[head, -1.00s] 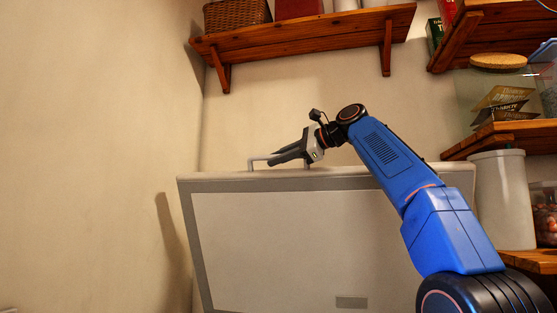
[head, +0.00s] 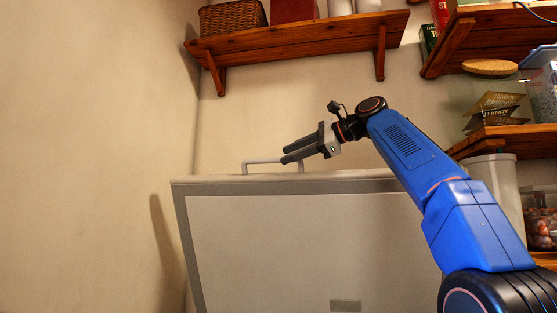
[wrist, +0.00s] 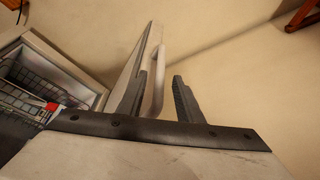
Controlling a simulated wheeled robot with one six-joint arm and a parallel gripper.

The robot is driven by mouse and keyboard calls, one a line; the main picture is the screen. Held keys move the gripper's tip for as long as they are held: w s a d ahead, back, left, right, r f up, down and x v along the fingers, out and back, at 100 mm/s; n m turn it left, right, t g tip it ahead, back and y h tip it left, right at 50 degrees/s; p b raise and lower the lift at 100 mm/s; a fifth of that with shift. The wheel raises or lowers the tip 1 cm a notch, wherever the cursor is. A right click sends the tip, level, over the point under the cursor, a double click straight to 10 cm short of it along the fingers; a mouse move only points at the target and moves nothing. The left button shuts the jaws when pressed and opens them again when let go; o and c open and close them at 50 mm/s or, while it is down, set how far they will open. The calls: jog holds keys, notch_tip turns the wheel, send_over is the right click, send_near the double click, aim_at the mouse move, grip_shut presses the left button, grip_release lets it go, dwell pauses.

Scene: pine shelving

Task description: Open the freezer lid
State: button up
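The freezer lid (head: 290,235) stands raised, its broad pale panel with a grey border facing me in the head view. Its bar handle (head: 262,162) sticks up from the lid's top edge. In the wrist view the lid (wrist: 133,65) shows nearly edge-on, with the handle (wrist: 158,82) on its right side. My gripper (head: 284,154) is just above the right end of the handle. In the wrist view my gripper (wrist: 160,82) has its fingers apart, with the handle showing in the gap beyond them and nothing clamped. The open freezer interior (wrist: 45,80) shows at left.
A wooden shelf (head: 300,38) with a basket (head: 232,17) hangs above the lid. Shelves at the right hold a white canister (head: 497,190) and jars, close to my arm. A bare wall (head: 90,150) is at left.

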jog(key=v, duration=1)
jog(key=shift+d, duration=0.15)
jog(key=shift+s, duration=0.15)
